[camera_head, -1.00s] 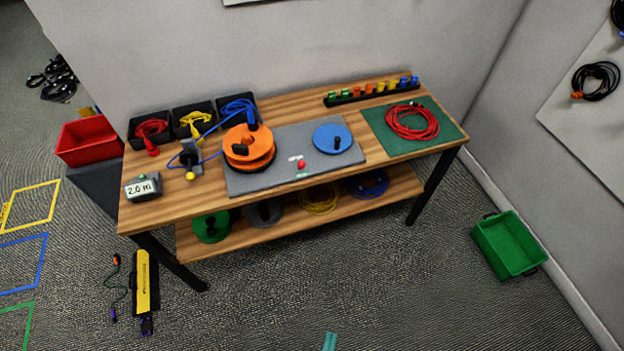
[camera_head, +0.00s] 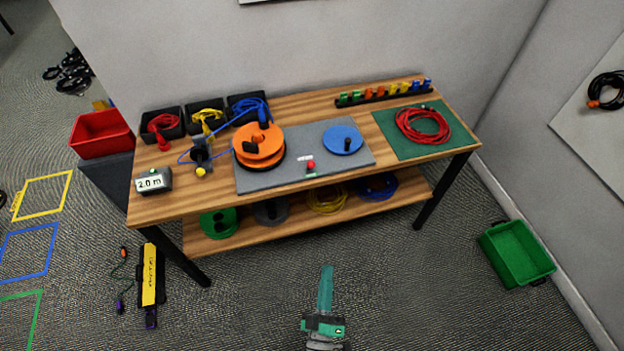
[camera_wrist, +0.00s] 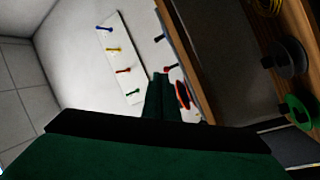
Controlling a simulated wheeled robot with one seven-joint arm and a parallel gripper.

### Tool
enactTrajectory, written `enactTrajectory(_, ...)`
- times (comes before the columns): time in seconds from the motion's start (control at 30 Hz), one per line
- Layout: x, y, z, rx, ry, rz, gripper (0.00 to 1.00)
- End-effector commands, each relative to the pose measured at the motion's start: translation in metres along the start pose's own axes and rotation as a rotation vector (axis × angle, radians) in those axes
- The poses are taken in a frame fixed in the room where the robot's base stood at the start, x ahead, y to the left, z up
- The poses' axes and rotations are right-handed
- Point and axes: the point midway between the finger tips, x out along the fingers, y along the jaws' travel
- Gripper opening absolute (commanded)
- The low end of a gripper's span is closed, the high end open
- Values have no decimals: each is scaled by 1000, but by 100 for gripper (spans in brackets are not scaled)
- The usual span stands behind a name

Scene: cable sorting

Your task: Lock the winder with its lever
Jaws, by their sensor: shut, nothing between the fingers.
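The winder stands on a grey plate (camera_head: 284,182) on the workbench. An orange reel (camera_head: 258,142) with a dark handle is at its left, and a blue disc (camera_head: 340,138) with a dark knob is at its right. A small red-knobbed lever (camera_head: 311,164) stands near the plate's front edge, between a white label and a green mark. Blue cable runs leftward from the reel. My gripper (camera_head: 326,269) is shut and empty, in front of the bench and apart from it. Its green fingers (camera_wrist: 160,92) also show in the wrist view.
The wooden workbench (camera_head: 215,200) has a lower shelf with several spools. Cable bins, a guide post (camera_head: 200,155) and a length display (camera_head: 153,181) are at the left. A green mat (camera_head: 393,136) with red cable is at the right. A green crate (camera_head: 516,253) stands on the floor.

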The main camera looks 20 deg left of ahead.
Motion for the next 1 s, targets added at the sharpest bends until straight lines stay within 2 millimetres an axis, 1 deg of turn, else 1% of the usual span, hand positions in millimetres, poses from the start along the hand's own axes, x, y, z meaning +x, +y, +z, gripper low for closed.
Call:
enactTrajectory(0.03,20,-8,1,-57,37,13,0)
enactTrajectory(0.2,79,-31,-1,-263,149,67,0)
enactTrajectory(0.3,109,-41,-6,-365,203,100,0)
enactTrajectory(0.43,138,-49,-13,-462,253,136,0)
enactTrajectory(0.5,148,-52,-16,-495,270,150,0)
enactTrajectory(0.63,156,-54,-18,-527,285,163,0)
enactTrajectory(1.0,158,-54,-19,-531,287,165,0)
